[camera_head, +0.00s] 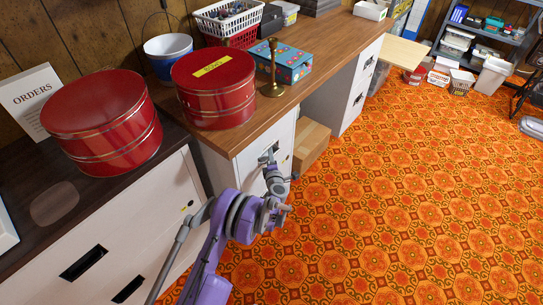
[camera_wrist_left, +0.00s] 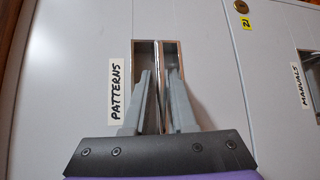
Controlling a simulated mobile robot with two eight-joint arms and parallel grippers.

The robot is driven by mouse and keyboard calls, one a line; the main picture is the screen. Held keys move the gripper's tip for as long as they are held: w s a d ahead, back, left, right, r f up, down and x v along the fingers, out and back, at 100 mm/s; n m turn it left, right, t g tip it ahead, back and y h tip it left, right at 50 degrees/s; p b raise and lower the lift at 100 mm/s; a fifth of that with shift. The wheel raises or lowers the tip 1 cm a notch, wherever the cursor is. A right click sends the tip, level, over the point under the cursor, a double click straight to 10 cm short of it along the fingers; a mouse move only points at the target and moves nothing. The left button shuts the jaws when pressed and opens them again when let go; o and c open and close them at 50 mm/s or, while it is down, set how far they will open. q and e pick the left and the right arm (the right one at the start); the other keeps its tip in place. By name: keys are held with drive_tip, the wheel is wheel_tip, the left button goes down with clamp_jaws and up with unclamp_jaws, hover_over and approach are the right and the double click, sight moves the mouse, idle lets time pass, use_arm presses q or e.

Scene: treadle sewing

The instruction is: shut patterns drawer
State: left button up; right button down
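The patterns drawer (camera_wrist_left: 85,100) has a pale front with a handwritten PATTERNS label (camera_wrist_left: 117,88), which reads sideways in the left wrist view. Beside the label is a recessed pull with a bright metal frame (camera_wrist_left: 144,52) and a bar along its middle. My left gripper (camera_wrist_left: 162,85) is at this pull, its grey fingers close together on either side of the bar and seemingly closed on it. In the head view my left gripper (camera_head: 268,158) is at the front of the white drawer cabinet (camera_head: 248,168). How far the drawer stands out is hard to tell. My right gripper is out of view.
The manuals drawer (camera_wrist_left: 275,110) adjoins it. Red tins (camera_head: 215,100), a brass candlestick (camera_head: 272,75) and a floral box (camera_head: 290,65) stand on the worktops above. A cardboard box (camera_head: 312,140) sits on the floor beside the cabinet.

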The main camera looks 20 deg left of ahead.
use_arm(q)
drive_tip(key=v, duration=1)
drive_tip(key=shift+s+d+p, duration=0.2)
drive_tip(key=shift+s+p, duration=0.1)
drive_tip(key=shift+p, duration=0.1)
